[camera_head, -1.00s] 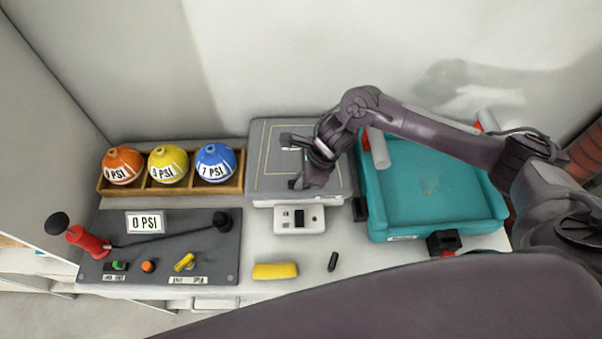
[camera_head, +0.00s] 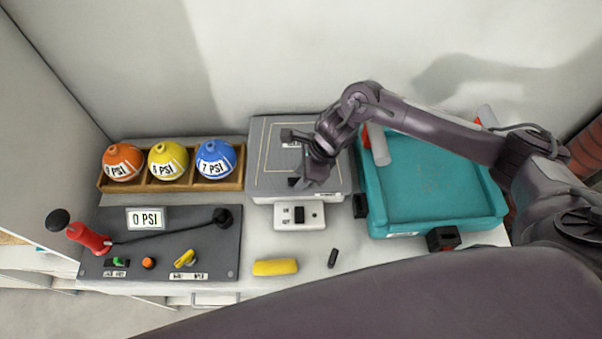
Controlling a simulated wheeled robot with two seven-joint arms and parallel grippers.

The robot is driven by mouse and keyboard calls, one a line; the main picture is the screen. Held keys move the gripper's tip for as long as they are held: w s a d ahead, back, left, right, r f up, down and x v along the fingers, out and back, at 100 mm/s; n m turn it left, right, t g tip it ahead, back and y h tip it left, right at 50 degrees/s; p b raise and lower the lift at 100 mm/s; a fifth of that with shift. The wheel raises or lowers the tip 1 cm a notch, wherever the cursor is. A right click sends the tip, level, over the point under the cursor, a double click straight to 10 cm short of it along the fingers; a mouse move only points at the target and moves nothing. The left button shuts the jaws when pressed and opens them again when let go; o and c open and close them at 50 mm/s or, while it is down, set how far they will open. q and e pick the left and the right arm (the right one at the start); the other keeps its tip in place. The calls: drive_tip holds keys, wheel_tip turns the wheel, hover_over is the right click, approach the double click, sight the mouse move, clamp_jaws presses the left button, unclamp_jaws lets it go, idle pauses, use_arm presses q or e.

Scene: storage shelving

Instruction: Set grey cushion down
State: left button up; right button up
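A flat grey pad (camera_head: 268,180) with a thin yellow square outline lies on the worktop at the back middle. I cannot make out a separate grey cushion on it or in the gripper. My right gripper (camera_head: 293,159) reaches in from the right over this pad. Its two dark fingers stand apart, one towards the back and one towards the front, with the pad's surface showing between them. The hand covers the pad's right part. I cannot tell whether the fingers touch the pad. My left gripper is not in view.
A wooden rack (camera_head: 131,186) of labelled balls stands left of the pad. A grey panel (camera_head: 190,240) with a red-handled lever is in front of it. A white switch box (camera_head: 283,222) adjoins the pad's front. A teal tray (camera_head: 430,190) is at right. A yellow block (camera_head: 275,267) lies at the front.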

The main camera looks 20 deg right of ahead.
drive_tip(key=b+v, duration=0.2)
drive_tip(key=v, duration=0.9)
drive_tip(key=shift+d+r, duration=0.2)
drive_tip(key=shift+r, duration=0.05)
drive_tip(key=shift+s+f, duration=0.1)
